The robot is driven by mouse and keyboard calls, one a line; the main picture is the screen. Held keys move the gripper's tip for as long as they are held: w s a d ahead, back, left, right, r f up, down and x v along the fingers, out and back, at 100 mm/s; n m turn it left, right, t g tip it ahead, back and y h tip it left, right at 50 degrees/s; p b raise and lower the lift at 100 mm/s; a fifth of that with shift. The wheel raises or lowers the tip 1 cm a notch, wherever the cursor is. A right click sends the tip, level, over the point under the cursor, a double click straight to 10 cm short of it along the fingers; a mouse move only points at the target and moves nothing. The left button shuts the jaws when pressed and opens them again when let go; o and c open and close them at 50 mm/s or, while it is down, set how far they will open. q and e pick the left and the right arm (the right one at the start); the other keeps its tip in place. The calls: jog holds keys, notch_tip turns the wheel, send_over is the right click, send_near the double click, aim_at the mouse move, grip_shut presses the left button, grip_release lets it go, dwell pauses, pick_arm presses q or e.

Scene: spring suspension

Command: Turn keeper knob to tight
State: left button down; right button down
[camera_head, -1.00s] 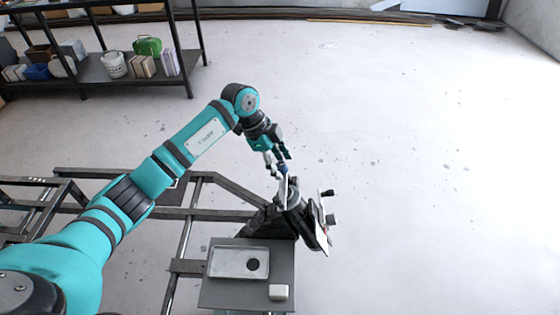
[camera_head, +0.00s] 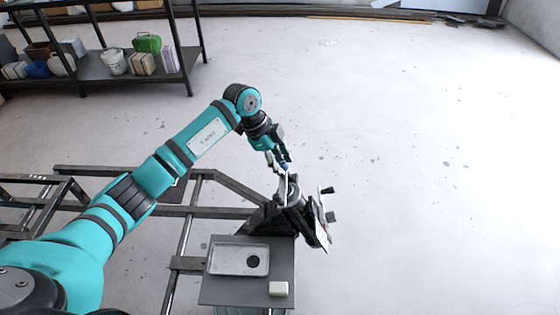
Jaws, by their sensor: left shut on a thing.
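My left gripper (camera_head: 280,164) reaches down from the upper left to the top of the dark spring suspension fixture (camera_head: 266,218). A pale upright plate or lever stands just below the fingertips. A tilted panel with a small dark handle (camera_head: 327,190) is on the fixture's right side. My right gripper is not in view.
A grey side plate (camera_head: 222,294) in front of the fixture bears a metal tray (camera_head: 226,260) with a dark round thing in it and a small white block (camera_head: 278,289). Metal frame rails (camera_head: 185,240) run left. A shelf (camera_head: 130,70) stands far back left. The floor at right is clear.

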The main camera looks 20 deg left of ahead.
pick_arm(q)
jog(key=shift+m, duration=0.3)
jog(key=m+b, duration=0.2)
jog(key=m, duration=0.2)
jog(key=shift+m, duration=0.3)
jog(key=m+b, duration=0.3)
jog(key=m, duration=0.1)
jog(key=shift+f, duration=0.1)
jog(key=m+b, duration=0.3)
jog(key=m, duration=0.2)
jog(key=shift+a+m+b, duration=0.1)
jog(key=shift+m+b, duration=0.25)
jog(key=shift+m, duration=0.05)
jog(key=shift+m+b, duration=1.4)
jog(key=shift+m, duration=0.9)
jog(key=shift+r, duration=0.2)
jog(key=c, duration=1)
grip_release()
jog(key=shift+s, duration=0.1)
